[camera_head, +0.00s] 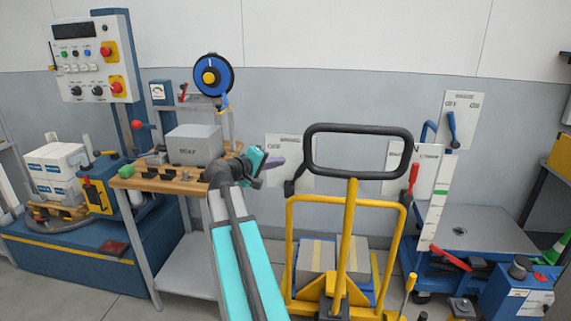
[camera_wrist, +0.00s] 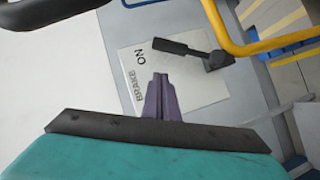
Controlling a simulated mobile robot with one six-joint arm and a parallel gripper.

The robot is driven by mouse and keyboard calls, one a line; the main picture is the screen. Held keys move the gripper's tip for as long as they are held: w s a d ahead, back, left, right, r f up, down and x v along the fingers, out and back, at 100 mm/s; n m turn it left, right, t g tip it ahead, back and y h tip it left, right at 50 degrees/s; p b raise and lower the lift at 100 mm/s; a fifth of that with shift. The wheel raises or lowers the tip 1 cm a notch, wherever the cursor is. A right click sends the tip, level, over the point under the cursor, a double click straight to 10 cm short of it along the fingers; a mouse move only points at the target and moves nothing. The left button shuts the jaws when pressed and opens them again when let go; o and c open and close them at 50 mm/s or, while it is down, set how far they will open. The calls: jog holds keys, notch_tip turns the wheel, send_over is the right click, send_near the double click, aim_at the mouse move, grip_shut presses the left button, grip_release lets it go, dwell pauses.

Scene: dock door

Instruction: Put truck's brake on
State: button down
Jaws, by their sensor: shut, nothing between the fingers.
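The truck (camera_head: 350,215) has a yellow frame and a black loop handle (camera_head: 358,128). A white plate (camera_head: 283,147) shows left of the handle, with a black lever (camera_head: 293,182) at its lower right. In the wrist view the plate (camera_wrist: 205,92) reads "BRAKE" and "ON". The black lever (camera_wrist: 180,47) lies across the plate, its grip end near the word "ON". My gripper (camera_head: 277,162) has shut purple fingers, empty. In the wrist view my gripper (camera_wrist: 160,78) is over the plate, below the lever in the picture and apart from it. I cannot tell its distance from the plate.
A wooden bench (camera_head: 180,184) with a grey box stands left of my arm. A blue cart (camera_head: 470,240) with a red lever (camera_head: 450,258) stands at the right. Boxes (camera_head: 316,257) sit behind the truck's frame. The yellow rail (camera_wrist: 225,35) passes close to the brake lever.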

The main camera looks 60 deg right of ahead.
jog(key=v, duration=0.6)
jog(key=shift+a+r, duration=0.25)
jog(key=shift+a, duration=0.15)
jog(key=shift+w, duration=0.15)
